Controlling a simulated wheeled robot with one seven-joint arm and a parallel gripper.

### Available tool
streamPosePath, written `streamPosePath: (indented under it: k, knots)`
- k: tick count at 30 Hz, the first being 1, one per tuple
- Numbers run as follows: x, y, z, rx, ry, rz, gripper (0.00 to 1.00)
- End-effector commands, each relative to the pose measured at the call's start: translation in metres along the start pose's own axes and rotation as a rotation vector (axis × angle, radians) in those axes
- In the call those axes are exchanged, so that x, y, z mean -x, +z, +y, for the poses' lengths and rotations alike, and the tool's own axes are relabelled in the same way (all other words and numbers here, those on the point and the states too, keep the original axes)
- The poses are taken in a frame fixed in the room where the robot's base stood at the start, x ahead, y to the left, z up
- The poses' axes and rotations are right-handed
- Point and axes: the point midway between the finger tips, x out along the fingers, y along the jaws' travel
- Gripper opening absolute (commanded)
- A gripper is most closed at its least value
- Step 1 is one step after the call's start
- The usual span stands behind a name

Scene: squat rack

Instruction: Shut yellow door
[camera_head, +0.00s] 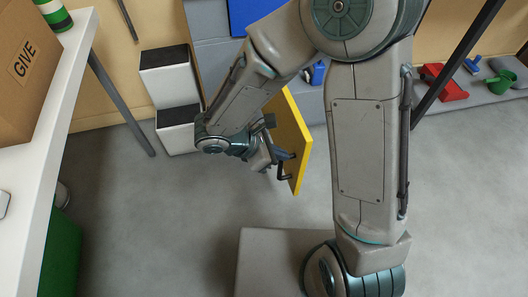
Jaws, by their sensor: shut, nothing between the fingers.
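The yellow door (290,132) stands swung open, its panel jutting out from the grey cabinet (208,38) at the back toward me. A dark handle (284,170) sticks out on its left face near the lower front edge. My gripper (284,157) is shut and empty, beside the door's left face close to the handle. I cannot tell whether it touches the door or the handle. My arm hides part of the door and most of the cabinet opening behind it. A blue panel (250,12) shows higher up on the cabinet.
White-and-black boxes (172,82) stand on the floor left of the cabinet. A white table (62,100) with a cardboard box (28,68) is at the left, a green bin (60,255) below it. A grey ledge (490,98) at right holds red, blue and green items.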

Motion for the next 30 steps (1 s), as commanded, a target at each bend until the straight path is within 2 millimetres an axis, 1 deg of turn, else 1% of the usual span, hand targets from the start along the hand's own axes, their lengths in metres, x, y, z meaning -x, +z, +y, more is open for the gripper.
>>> streamPosePath:
  k: [1, 7, 12, 24, 28, 30]
  knots:
    - [-0.004, 0.007, 0.001, -0.008, 0.002, -0.001, 0.0]
    - [-0.017, 0.021, 0.001, -0.005, 0.004, 0.0, 0.0]
    - [-0.021, 0.025, 0.0, -0.003, 0.004, 0.0, 0.0]
    - [-0.022, 0.027, 0.001, -0.002, 0.005, 0.0, 0.0]
    - [-0.029, 0.034, 0.006, 0.01, 0.018, 0.0, 0.0]
    - [-0.036, 0.042, 0.012, 0.021, 0.03, -0.001, 0.0]
